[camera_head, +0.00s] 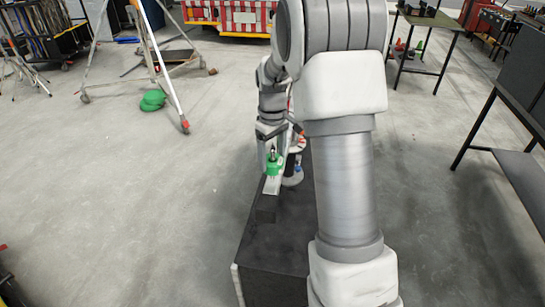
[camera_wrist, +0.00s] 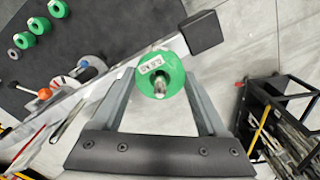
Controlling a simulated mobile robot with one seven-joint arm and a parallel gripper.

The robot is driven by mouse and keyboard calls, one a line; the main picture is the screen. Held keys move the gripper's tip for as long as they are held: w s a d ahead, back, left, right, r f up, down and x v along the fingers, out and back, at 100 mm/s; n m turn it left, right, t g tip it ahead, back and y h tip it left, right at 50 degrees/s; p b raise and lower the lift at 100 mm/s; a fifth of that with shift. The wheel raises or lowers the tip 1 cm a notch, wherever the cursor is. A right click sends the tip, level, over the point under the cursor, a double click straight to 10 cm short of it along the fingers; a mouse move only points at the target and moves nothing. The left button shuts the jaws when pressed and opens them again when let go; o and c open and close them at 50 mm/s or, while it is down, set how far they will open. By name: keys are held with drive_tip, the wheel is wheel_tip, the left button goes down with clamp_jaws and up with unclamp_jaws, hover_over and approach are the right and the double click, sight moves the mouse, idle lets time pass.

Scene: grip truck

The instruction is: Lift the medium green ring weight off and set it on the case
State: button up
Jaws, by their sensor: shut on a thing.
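A green ring weight (camera_wrist: 151,65) with a white label sits between the two fingers of my gripper (camera_wrist: 158,80) in the wrist view. A metal post shows through its hole. In the head view the green weight (camera_head: 273,169) is at the end of a pale beam (camera_head: 271,185), with a dark post tip above it. My gripper (camera_head: 270,136) is shut on the weight from behind it. I cannot tell if the weight is raised along the post. The case (camera_head: 272,240) is a dark flat-topped box under the beam. Its top (camera_wrist: 105,22) also shows in the wrist view.
Smaller green weights (camera_wrist: 40,25) stand in a row on the case in the wrist view. A dark block (camera_wrist: 203,32) is at the beam's end. Green round things (camera_head: 152,100) lie on the floor by a tripod (camera_head: 158,60). The floor left of the case is clear.

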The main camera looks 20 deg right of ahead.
drive_tip(key=shift+r+p, duration=0.75)
drive_tip(key=shift+r, duration=0.55)
wheel_tip(320, 180, up, 14)
drive_tip(key=p, duration=0.9)
drive_tip(key=shift+f, duration=0.25)
idle(0.4)
drive_tip(key=shift+f, duration=0.1)
